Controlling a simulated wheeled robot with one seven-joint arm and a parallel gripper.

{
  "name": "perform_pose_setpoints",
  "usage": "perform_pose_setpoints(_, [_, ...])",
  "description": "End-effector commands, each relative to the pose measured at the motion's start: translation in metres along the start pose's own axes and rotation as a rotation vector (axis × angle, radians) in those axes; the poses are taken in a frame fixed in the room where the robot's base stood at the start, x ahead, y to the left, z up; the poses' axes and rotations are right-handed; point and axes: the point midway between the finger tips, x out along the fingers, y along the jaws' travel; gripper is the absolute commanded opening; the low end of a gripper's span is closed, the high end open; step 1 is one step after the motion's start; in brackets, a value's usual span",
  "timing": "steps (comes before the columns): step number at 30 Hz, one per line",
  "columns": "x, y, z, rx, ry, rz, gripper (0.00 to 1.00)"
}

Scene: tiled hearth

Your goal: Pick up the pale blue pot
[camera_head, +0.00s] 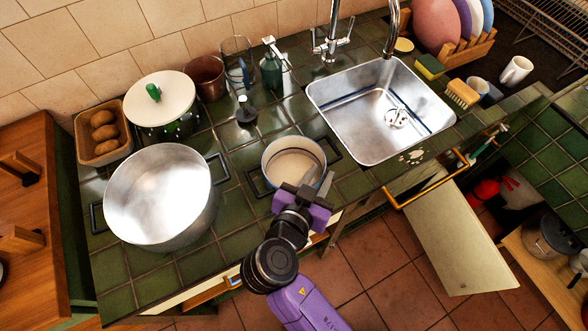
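The pale blue pot (293,150) stands on the green tiled counter left of the sink. It has a cream inside, a thin blue rim and a dark side handle at its right. My gripper (317,178) is at the pot's near right rim. Its two fingers look parted, with a gap between them, and I see nothing clearly held. The gripper body hides part of the pot's near side, and I cannot tell whether a finger touches the rim.
A large steel pot (160,195) stands close on the left. A soap bottle (271,68) and a lidded pot (162,105) stand behind. The steel sink (375,108) is at the right. An open cabinet door (455,230) juts out below the counter at the right.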

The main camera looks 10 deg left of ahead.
Motion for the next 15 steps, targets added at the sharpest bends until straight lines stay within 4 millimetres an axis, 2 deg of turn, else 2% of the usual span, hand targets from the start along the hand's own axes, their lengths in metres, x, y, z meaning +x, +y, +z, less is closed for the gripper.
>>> perform_pose_setpoints(1, [-0.0001, 0.0001, 0.0000, 0.000, 0.000, 0.000, 0.12])
perform_pose_setpoints(3, [-0.0001, 0.0002, 0.0001, 0.000, 0.000, 0.000, 0.00])
perform_pose_setpoints(15, [-0.0002, 0.0001, 0.0015, -0.002, -0.002, 0.000, 0.00])
